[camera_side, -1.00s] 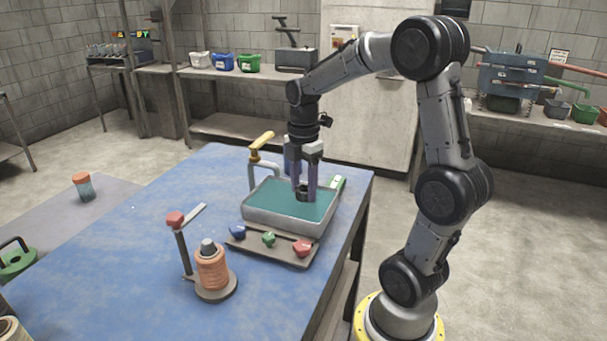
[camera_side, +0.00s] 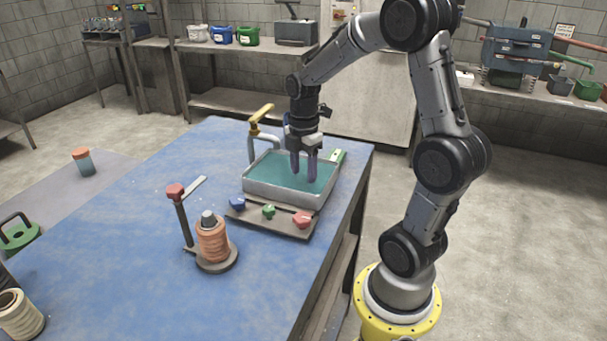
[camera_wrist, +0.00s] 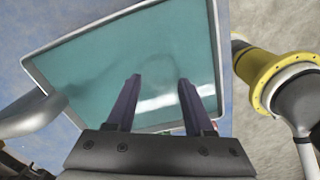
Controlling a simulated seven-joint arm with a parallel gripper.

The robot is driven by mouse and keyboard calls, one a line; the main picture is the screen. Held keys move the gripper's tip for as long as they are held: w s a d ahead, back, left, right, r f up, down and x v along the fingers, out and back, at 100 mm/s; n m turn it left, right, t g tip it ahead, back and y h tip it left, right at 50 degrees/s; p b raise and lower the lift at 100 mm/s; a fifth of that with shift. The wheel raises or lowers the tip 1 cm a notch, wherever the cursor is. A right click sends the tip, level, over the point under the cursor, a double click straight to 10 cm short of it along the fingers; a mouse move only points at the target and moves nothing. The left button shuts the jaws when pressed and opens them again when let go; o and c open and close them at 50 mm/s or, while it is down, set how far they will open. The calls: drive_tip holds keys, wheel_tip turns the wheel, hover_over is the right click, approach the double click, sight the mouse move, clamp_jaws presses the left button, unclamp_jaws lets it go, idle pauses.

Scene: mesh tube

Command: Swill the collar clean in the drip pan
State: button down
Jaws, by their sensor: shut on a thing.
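The drip pan (camera_side: 283,198) is a pale grey rectangular tray of teal liquid on the blue table. It fills much of the wrist view (camera_wrist: 221,62). My gripper (camera_side: 303,181) points down into the pan, its purple fingertips dipped below the surface. In the wrist view the two fingers (camera_wrist: 160,82) stand apart around a held thing. The collar is hidden under the liquid between the fingertips. Only a faint, blurred ring-like mark shows in the liquid there.
A tap with a yellow lever (camera_side: 261,114) stands at the pan's back left. A panel with blue, green and red knobs (camera_side: 269,211) lies in front. A copper-coloured spool (camera_side: 213,242) and a red-topped post (camera_side: 182,220) stand front left.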

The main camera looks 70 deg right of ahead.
drive_tip(key=shift+a, duration=0.9)
drive_tip(key=shift+d, duration=1.85)
drive_tip(key=shift+a, duration=1.85)
drive_tip(key=shift+d, duration=1.85)
drive_tip(key=shift+r, duration=0.15)
wheel_tip(320, 180, up, 7)
